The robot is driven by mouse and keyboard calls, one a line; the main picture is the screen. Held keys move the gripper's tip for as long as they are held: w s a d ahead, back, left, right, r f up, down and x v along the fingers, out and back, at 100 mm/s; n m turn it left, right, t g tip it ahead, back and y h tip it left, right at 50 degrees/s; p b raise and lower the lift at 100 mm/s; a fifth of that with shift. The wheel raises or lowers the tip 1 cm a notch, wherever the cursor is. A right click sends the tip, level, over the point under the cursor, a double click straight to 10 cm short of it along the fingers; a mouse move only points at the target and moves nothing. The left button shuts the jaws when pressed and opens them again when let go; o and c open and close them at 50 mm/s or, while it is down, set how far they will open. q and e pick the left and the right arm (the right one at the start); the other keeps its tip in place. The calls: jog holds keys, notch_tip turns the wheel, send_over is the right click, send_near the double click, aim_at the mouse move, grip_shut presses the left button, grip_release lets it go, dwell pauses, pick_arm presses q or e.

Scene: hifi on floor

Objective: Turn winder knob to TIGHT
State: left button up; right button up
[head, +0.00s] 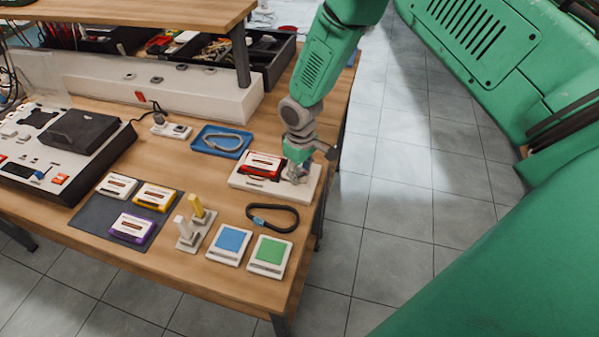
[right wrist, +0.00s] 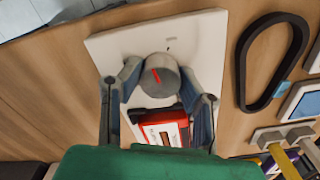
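The winder is a white board (head: 238,181) near the table's right edge, with a red cassette (head: 263,164) on it. The winder knob (right wrist: 157,90) is a round grey knob with a red line on top; in the right wrist view the line runs nearly up the picture, tilted slightly left. My right gripper (head: 298,172) is down over the board, and in the right wrist view its fingers (right wrist: 158,78) press on both sides of the knob. The red cassette (right wrist: 160,128) lies just below the knob there. The small marks on the board are unreadable. My left gripper is out of view.
A black belt loop (head: 272,218) lies in front of the board, near blue (head: 230,244) and green (head: 270,255) square pads. A blue tray (head: 221,142) stands left of the board. A dark mat (head: 115,212) holds several cassettes. The table's right edge is close to the board.

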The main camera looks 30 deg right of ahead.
aim_at(301, 171)
jog(key=o, duration=0.4)
jog(key=shift+d, duration=0.1)
jog(key=shift+r, duration=0.15)
notch_tip(301, 171, up, 12)
jog(key=shift+f, duration=0.2)
